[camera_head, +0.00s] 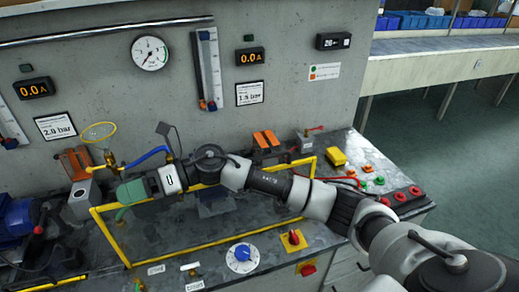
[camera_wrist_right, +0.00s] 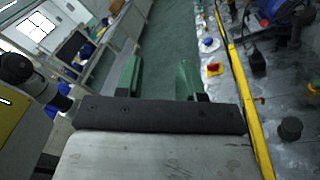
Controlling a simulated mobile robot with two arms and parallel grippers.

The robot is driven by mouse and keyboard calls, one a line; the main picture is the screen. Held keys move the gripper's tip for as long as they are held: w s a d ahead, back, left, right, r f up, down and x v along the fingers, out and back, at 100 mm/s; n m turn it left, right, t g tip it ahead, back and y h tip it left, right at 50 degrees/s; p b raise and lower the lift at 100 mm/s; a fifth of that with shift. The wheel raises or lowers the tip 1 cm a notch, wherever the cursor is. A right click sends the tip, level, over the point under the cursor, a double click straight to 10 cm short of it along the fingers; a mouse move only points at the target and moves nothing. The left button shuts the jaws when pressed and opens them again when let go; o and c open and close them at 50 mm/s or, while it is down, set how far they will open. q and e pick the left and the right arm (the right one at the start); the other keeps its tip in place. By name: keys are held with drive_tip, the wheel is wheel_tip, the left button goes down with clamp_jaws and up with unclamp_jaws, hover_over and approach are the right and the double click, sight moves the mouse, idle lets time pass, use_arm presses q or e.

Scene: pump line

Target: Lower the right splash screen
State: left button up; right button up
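The right splash screen is a clear panel with a yellow frame (camera_head: 215,242); it stands at the front of the bench's middle section. My right arm reaches across it from the right and hides part of its upper edge. My right gripper (camera_head: 128,196), with green fingers, is near the frame's upper left corner. In the right wrist view the fingers (camera_wrist_right: 158,78) are apart with nothing between them, and a yellow frame bar (camera_wrist_right: 244,105) runs to their right, apart from them. I cannot tell the screen's exact tilt. My left gripper is not in view.
A blue dial (camera_head: 241,257), a red-and-yellow switch (camera_head: 293,240) and labels line the bench front. A blue motor (camera_head: 18,225) stands at left. The green floor (camera_head: 440,150) is clear.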

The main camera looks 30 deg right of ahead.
drive_tip(key=w+d+r+n+g+h, duration=0.1)
drive_tip(key=d+r+n+g+h, duration=0.2)
drive_tip(key=d+h, duration=0.9)
drive_tip(key=w+d+r+n+g+h, duration=0.1)
drive_tip(key=d+r+n+h, duration=0.3)
drive_tip(key=d, duration=1.4)
drive_tip(key=shift+m+h, duration=0.5)
drive_tip(key=shift+h, duration=0.1)
drive_tip(key=p+x, duration=0.2)
drive_tip(key=x, duration=0.7)
drive_tip(key=shift+w+d+p, duration=0.1)
drive_tip(key=shift+p, duration=0.25)
drive_tip(key=shift+f, duration=0.55)
clamp_jaws()
